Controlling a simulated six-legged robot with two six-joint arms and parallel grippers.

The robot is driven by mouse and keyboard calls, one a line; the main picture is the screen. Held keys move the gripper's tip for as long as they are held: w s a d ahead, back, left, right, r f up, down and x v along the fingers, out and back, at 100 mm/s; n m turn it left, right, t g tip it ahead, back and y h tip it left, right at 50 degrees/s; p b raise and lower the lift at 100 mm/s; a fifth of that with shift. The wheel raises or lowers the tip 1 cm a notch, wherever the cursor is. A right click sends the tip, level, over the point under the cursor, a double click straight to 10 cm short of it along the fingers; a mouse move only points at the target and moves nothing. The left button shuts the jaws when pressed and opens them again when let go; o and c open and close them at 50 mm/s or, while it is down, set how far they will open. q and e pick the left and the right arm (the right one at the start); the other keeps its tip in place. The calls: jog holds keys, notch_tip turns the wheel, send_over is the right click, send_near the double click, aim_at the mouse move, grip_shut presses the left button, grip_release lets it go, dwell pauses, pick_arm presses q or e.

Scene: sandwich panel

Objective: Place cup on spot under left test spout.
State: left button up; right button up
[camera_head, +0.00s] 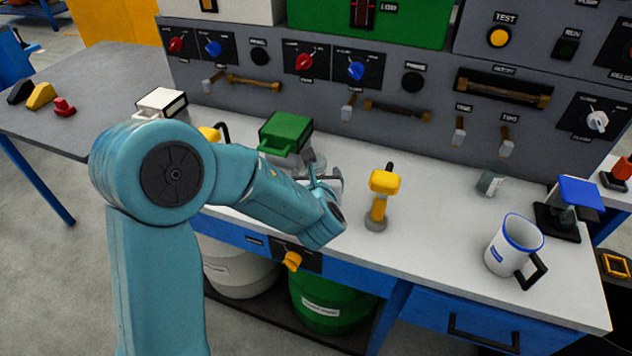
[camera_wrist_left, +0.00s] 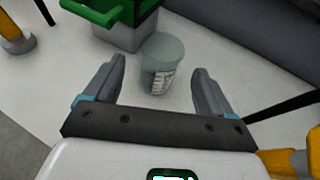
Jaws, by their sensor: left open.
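A small grey-green cup (camera_wrist_left: 160,60) with a printed label stands on the white bench top in the left wrist view. My left gripper (camera_wrist_left: 160,72) is open, its fingers to either side of the cup's near side in the picture. In the head view my left gripper (camera_head: 322,182) is low over the bench in front of the green-topped box (camera_head: 286,133), and the cup there is mostly hidden. Two small grey spouts, left (camera_head: 458,131) and right (camera_head: 507,142), hang from the right part of the panel. My right gripper is out of view.
A yellow-handled tool (camera_head: 380,197) stands right of my left gripper. A white mug with blue rim (camera_head: 513,245), a blue-topped device (camera_head: 578,195) and a small grey container (camera_head: 489,184) are farther right. Bench space between the yellow tool and mug is clear.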

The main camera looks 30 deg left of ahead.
aim_at(316, 172)
pick_arm(q)
jog(key=x, duration=0.5)
jog(key=shift+w+a+f, duration=0.1)
jog(key=shift+w+f, duration=0.15)
jog(key=shift+f, duration=0.15)
jog(key=shift+r, duration=0.1)
jog(key=shift+c, duration=0.3)
jog(key=c, duration=1.1)
jog(key=shift+r, duration=0.1)
notch_tip(316, 172, up, 20)
jog(key=p, duration=0.5)
